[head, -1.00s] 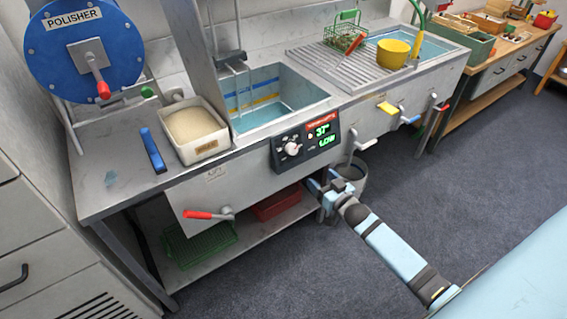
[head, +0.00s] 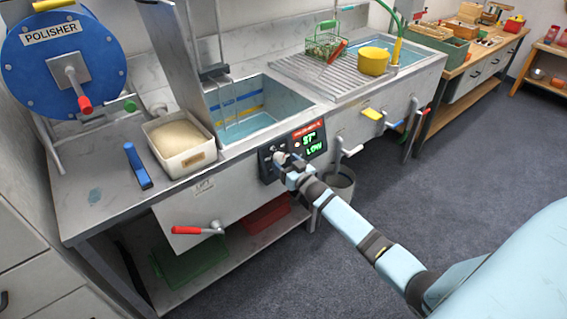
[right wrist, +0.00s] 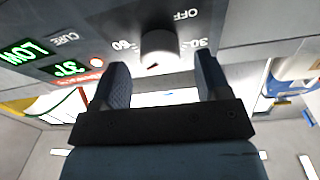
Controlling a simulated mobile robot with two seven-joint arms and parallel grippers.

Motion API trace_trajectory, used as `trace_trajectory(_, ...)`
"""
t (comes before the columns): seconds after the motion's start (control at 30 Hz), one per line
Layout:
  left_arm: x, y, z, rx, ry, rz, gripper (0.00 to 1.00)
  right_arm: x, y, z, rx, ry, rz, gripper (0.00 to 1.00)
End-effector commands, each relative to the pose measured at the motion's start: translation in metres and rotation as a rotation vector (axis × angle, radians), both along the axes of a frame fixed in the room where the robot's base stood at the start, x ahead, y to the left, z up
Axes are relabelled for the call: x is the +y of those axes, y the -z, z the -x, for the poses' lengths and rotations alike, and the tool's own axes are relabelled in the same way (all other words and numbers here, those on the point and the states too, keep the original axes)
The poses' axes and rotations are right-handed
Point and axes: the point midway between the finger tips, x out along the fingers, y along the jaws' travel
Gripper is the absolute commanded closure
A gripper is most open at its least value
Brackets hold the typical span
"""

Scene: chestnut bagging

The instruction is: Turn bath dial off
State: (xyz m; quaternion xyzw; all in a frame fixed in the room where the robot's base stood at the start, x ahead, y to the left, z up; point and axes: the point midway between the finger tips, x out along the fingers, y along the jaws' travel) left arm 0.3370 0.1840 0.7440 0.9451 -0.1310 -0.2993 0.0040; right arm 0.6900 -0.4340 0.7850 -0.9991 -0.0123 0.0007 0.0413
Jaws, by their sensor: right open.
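The bath dial is a pale round knob (right wrist: 160,47) on a dark panel, with OFF, 30 and 60 marked around it in the right wrist view. The dial panel (head: 266,165) is on the front of the sink unit. Its display (head: 309,141) shows green figures and LOW. My right gripper (right wrist: 158,80) is open, with one finger on each side of the dial's near edge; I cannot tell whether they touch it. In the head view, my right gripper (head: 281,160) covers most of the dial. My left gripper is not in view.
The bath basin (head: 262,122) lies behind the panel. A red-handled lever (head: 187,230) sticks out at the lower left, and a white lever (head: 350,152) is right of the panel. A grey bucket (head: 340,187) stands below. Open carpet (head: 440,180) lies at the right.

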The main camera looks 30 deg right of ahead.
Motion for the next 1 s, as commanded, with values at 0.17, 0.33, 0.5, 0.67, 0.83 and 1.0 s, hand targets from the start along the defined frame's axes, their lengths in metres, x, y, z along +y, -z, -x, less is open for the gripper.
trace_trajectory(0.17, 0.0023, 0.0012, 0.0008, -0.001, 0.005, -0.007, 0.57, 0.0003, -0.0003, -0.0135, -0.001, 0.0, -0.001, 0.31)
trace_trajectory(0.33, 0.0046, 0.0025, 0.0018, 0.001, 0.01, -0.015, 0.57, 0.0004, 0.0001, -0.015, 0.0, 0.0, -0.001, 0.31)
trace_trajectory(0.5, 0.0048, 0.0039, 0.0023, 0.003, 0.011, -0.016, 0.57, 0.0005, 0.0, -0.0148, 0.0, 0.0, -0.001, 0.4)
trace_trajectory(0.67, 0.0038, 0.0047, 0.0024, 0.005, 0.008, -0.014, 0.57, 0.0006, -0.0001, -0.0148, 0.0, 0.0, -0.001, 0.77)
trace_trajectory(0.83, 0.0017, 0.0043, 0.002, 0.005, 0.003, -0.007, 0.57, 0.0005, -0.0001, -0.0147, 0.0, -0.001, 0.002, 0.8)
trace_trajectory(1.0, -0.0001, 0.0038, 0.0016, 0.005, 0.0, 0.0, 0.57, 0.0003, 0.0001, -0.0147, -0.002, -0.011, 0.031, 0.8)
